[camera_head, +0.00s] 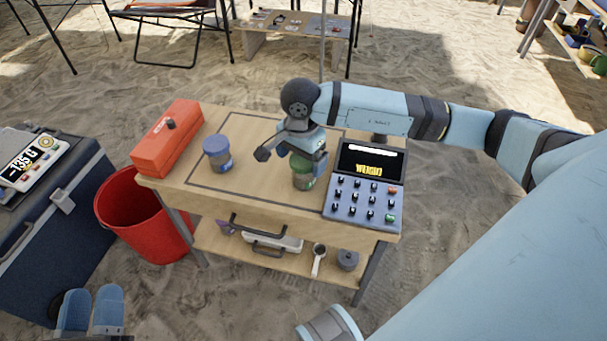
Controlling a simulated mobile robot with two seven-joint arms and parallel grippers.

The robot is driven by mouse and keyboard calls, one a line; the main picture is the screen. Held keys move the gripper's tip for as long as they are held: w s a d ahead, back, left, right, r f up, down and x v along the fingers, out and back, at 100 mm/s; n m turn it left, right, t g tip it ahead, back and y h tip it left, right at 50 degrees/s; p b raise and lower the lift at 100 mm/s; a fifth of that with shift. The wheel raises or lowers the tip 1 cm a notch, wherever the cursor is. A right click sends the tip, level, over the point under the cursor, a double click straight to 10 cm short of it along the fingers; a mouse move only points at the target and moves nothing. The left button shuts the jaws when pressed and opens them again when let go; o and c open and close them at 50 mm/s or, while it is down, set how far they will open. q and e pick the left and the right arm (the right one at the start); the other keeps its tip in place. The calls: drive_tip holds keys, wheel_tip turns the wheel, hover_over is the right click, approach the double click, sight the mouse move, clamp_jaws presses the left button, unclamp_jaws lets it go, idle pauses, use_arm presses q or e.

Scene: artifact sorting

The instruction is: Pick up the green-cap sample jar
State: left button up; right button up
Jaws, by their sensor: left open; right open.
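The green-cap sample jar (303,180) stands upright on the wooden table, left of the keypad device. My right gripper (290,157) points down over it, jaws open. One dark fingertip is left of the jar, and the blue part of the gripper overlaps the jar's top right. I cannot tell whether the gripper touches the jar, and part of the cap is hidden. A blue-cap jar (217,154) stands to the left, apart from the gripper. My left gripper (93,305) is at the bottom left corner, open and away from the table.
The keypad device (362,196) stands close right of the green-cap jar. An orange box (168,140) lies at the table's (255,193) left edge. A red bucket (145,225) and a blue cooler (60,235) stand left. The tabletop between the jars is clear.

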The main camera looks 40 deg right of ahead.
drive_tip(key=f, duration=0.2)
drive_tip(key=f+b, duration=0.1)
drive_tip(key=f, duration=0.1)
drive_tip(key=shift+s+d+f, duration=0.1)
drive_tip(key=shift+d+f, duration=0.05)
drive_tip(key=shift+d, duration=0.05)
use_arm(q)
wheel_tip(320, 180, down, 2)
drive_tip(key=shift+w+d+g, duration=0.1)
drive_tip(key=shift+d+g, duration=0.05)
drive_tip(key=shift+g, duration=0.25)
use_arm(e)
drive_tip(key=shift+c, duration=0.2)
drive_tip(key=c, duration=1.1)
drive_tip(key=shift+o, duration=0.2)
